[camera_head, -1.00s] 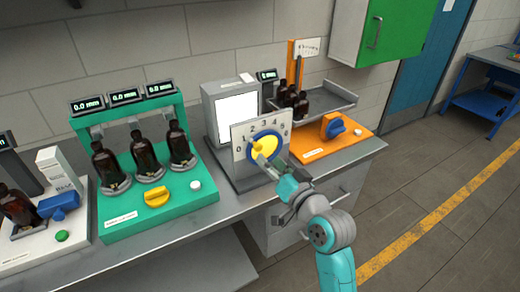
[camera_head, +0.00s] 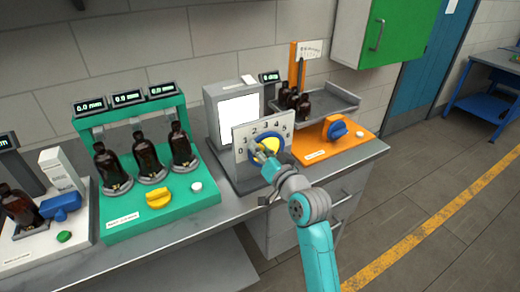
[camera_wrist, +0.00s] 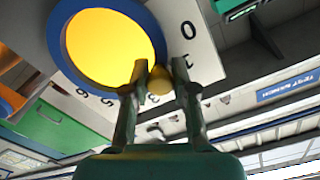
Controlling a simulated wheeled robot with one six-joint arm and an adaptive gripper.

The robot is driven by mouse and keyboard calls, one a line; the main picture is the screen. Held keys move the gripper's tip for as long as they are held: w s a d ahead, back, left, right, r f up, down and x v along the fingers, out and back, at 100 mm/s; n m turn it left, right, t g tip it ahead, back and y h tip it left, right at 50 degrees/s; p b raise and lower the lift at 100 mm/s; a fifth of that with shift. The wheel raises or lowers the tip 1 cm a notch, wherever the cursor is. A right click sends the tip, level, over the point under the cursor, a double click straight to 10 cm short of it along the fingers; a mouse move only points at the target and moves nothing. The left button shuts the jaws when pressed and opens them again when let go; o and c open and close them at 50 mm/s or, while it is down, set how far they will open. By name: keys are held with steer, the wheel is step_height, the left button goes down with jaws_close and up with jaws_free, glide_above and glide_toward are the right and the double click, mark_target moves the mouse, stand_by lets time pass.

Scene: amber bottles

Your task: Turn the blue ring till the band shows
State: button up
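The blue ring (camera_head: 254,144) circles a yellow disc (camera_head: 270,145) on an upright grey panel (camera_head: 241,138) numbered from 0 to 6. In the wrist view, the blue ring (camera_wrist: 62,62) and yellow disc (camera_wrist: 105,45) fill the upper left. A small yellow knob (camera_wrist: 160,80) sits at the ring's edge near the 1. My gripper (camera_head: 261,157) is at the ring's lower left side. In the wrist view its two fingers (camera_wrist: 161,72) lie against both sides of the knob and hide part of the ring's edge. I see no separate band.
A green stand (camera_head: 187,209) with amber bottles (camera_head: 147,157) and a yellow knob is on the left. An orange stand (camera_head: 316,158) with a blue knob is on the right, close to my arm. A white-fronted grey box (camera_head: 221,94) stands behind the panel. Floor is clear at right.

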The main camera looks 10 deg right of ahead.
jaws_close()
steer(key=shift+a+f+n, duration=0.15)
steer(key=shift+n, duration=0.25)
steer(key=o, duration=0.7)
jaws_free()
steer(key=shift+s, duration=0.1)
steer(key=v, duration=1.2)
